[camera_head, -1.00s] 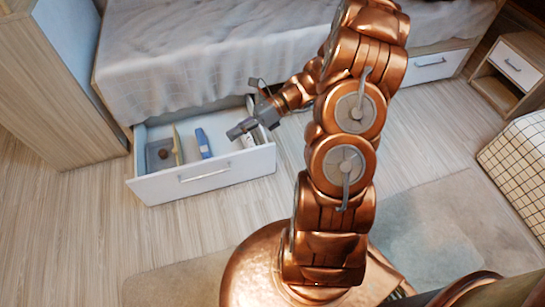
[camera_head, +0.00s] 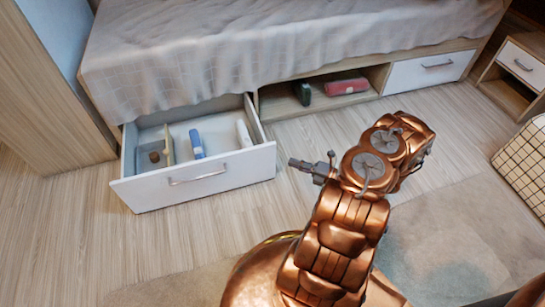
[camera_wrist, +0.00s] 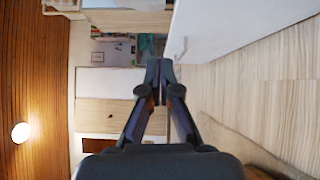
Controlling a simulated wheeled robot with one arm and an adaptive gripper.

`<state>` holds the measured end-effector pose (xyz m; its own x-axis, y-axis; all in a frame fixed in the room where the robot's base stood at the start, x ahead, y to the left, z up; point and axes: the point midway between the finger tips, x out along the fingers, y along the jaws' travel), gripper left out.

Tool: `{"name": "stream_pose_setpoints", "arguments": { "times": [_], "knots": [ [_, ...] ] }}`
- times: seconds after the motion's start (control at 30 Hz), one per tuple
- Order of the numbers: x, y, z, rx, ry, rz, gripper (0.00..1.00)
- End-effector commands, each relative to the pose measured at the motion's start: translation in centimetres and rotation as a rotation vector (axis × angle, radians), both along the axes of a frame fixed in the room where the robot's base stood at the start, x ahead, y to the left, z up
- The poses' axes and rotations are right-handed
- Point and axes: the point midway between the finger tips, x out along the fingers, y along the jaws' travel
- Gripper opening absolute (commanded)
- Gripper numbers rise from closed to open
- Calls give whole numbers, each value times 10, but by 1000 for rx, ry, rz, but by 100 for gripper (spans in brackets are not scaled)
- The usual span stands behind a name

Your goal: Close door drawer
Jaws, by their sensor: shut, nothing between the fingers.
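The white drawer (camera_head: 235,177) under the bed is pulled out at the left in the head view, with its front facing me and a metal handle (camera_head: 198,174) on it. It holds a blue item (camera_head: 197,144), a white item (camera_head: 244,134) and a small brown object (camera_head: 154,157) beside a divider. My gripper (camera_head: 292,162) is shut and empty, just right of the drawer front's right end and apart from it in the head view. In the wrist view my gripper (camera_wrist: 159,66) has its fingertips together, with a white panel (camera_wrist: 215,30), apparently the drawer front, close at the upper right.
An open bed compartment (camera_head: 275,102) holds a dark green item (camera_head: 302,92) and a red item (camera_head: 346,86). A shut white drawer (camera_head: 430,71) is right of it. A wooden cabinet (camera_head: 45,90) stands at left. Floor before the drawer is free.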

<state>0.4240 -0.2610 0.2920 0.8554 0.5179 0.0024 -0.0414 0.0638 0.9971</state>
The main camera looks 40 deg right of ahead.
Motion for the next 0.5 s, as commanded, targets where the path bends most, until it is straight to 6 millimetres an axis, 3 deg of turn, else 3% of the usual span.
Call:
{"name": "stream_pose_setpoints", "arguments": {
  "times": [0.03, 0.13, 0.33, 0.5],
  "knots": [
    [-5, -4, -16, 24, 15, -26, 0],
    [-11, -11, -28, 53, 33, -60, 0],
    [-5, -10, -33, 69, 40, -74, 0],
    [16, 2, -34, 68, 38, -71, 0]
  ]
}}
